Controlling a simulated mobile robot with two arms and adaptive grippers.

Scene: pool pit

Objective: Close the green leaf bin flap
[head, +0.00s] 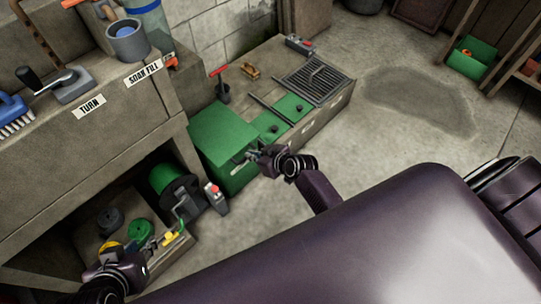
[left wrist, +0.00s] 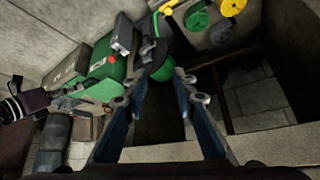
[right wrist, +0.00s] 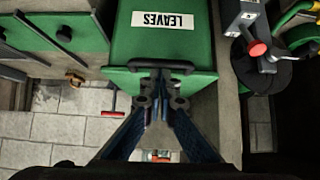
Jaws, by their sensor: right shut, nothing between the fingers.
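The green leaf bin (head: 237,178) stands left of the low stone counter. Its bright green flap (head: 222,130) covers the top in the head view; I cannot tell whether it sits fully down. In the right wrist view a white LEAVES label (right wrist: 167,21) shows upside down on the bin, with a dark handle (right wrist: 160,65) near the flap's edge. My right gripper (head: 251,157) is shut and empty, its fingertips at the handle; contact is unclear. My left gripper (left wrist: 158,78) is open and empty, low at the left, apart from the bin.
The counter beside the bin carries a dark grate (head: 314,80) and smaller green panels (head: 291,107). A dark drum with green inside and a grey device with a red button (head: 213,190) stand close to the bin. Open floor lies to the right.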

